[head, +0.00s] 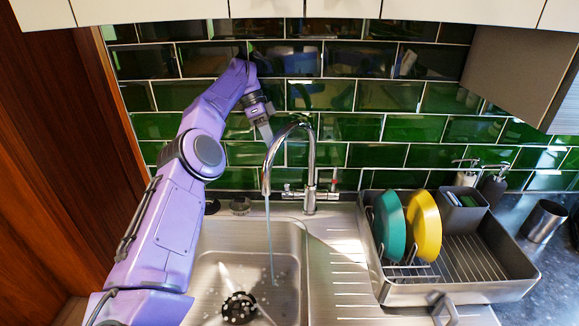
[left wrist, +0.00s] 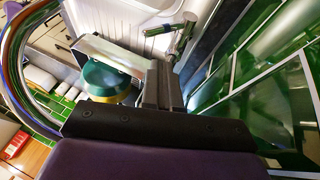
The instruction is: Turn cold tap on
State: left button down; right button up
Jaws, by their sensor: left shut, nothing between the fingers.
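The chrome mixer tap (head: 311,165) stands behind the sink, its curved spout over the basin. A thin stream of water (head: 271,245) falls from the spout. The tap's left handle (head: 289,191) sticks out to the left of the body; its right handle (head: 332,188) carries a red mark. My left gripper (head: 266,132) is shut and empty, pointing down near the wall, left of the spout and above the left handle, apart from it. In the left wrist view my shut fingers (left wrist: 165,85) are in front, with the tap (left wrist: 183,32) beyond them. My right gripper is not seen.
The steel sink (head: 205,265) has a drain strainer (head: 238,307). A dish rack (head: 455,290) on the right holds a teal plate (head: 389,225), a yellow plate (head: 426,225) and a grey caddy (head: 461,215). Green wall tiles (head: 360,125) stand close behind the tap.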

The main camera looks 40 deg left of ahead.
pick_arm(q)
notch_tip(320, 180, down, 4)
jog(key=s+d+b, duration=0.1)
jog(key=d+b, duration=0.1)
jog(key=b, duration=0.2)
send_over(287, 190)
jog(key=a, duration=0.2)
notch_tip(287, 190, down, 4)
jog(key=shift+w+a, duration=0.2)
jog(key=shift+w, duration=0.15)
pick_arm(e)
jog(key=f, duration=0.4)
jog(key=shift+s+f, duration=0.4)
pick_arm(q)
jog(key=shift+w+f+b, duration=0.1)
jog(key=shift+f+b, duration=0.05)
jog(key=shift+b, duration=0.15)
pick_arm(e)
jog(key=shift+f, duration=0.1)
